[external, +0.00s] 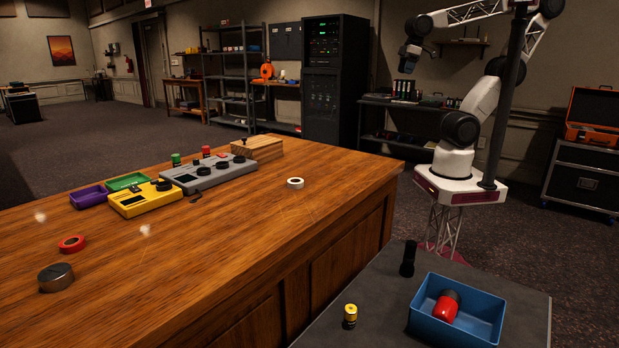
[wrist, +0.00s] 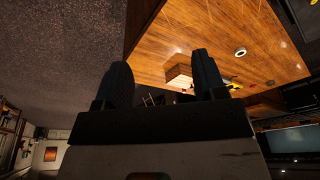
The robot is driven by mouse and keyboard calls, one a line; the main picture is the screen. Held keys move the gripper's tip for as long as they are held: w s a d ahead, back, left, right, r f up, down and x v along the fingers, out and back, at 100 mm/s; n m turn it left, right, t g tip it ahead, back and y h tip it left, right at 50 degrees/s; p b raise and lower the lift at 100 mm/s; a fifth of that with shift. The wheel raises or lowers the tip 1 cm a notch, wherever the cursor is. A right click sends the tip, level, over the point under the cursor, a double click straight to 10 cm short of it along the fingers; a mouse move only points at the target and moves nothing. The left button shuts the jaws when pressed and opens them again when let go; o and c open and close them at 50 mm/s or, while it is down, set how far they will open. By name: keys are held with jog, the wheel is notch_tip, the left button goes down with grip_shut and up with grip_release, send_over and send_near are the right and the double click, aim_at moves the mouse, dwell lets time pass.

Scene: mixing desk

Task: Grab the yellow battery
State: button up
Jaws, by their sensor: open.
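The yellow battery (external: 350,316), a small yellow cylinder with a black band, stands upright on the grey side table (external: 385,290) at the front right of the external view. I cannot make it out in the wrist view. My gripper (external: 407,66) is raised high at the back, far from the battery and well above the tables. In the wrist view my gripper (wrist: 160,75) shows two dark fingers spread apart with nothing between them; it is open and empty.
A blue bin (external: 480,322) holding a red-and-dark cylinder stands right of the battery. A black cylinder (external: 408,258) stands behind. The wooden desk (external: 230,240) carries a yellow box (external: 145,198), a grey mixer (external: 210,174), trays and tape rolls. The side table around the battery is clear.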

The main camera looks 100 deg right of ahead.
jog(key=w+a+r+m+t+y, duration=0.1)
jog(key=w+a+r+m+y, duration=0.15)
jog(key=w+a, duration=0.8)
jog(key=w+a+r+m+y, duration=0.2)
jog(key=w+a+m+y, duration=0.2)
jog(key=w+a, duration=0.65)
jog(key=w+a+r+m+t+y, duration=0.1)
jog(key=w+a+r+m+y, duration=0.45)
jog(key=a, duration=0.95)
jog(key=w+a+f+m+t, duration=0.1)
jog(key=w+a+f+m, duration=0.3)
jog(key=a, duration=0.7)
jog(key=w+a+f+m, duration=0.3)
jog(key=a+m, duration=0.1)
jog(key=a, duration=0.7)
jog(key=w+a+f+m+t, duration=0.1)
jog(key=w+a+f+m, duration=0.25)
jog(key=a, duration=0.65)
send_near(350, 317)
jog(key=shift+w+f, duration=0.2)
jog(key=shift+f, duration=0.4)
jog(key=shift+w+f, duration=0.2)
jog(key=shift+f, duration=0.45)
jog(key=shift+a, duration=0.15)
jog(key=shift+x, duration=1.2)
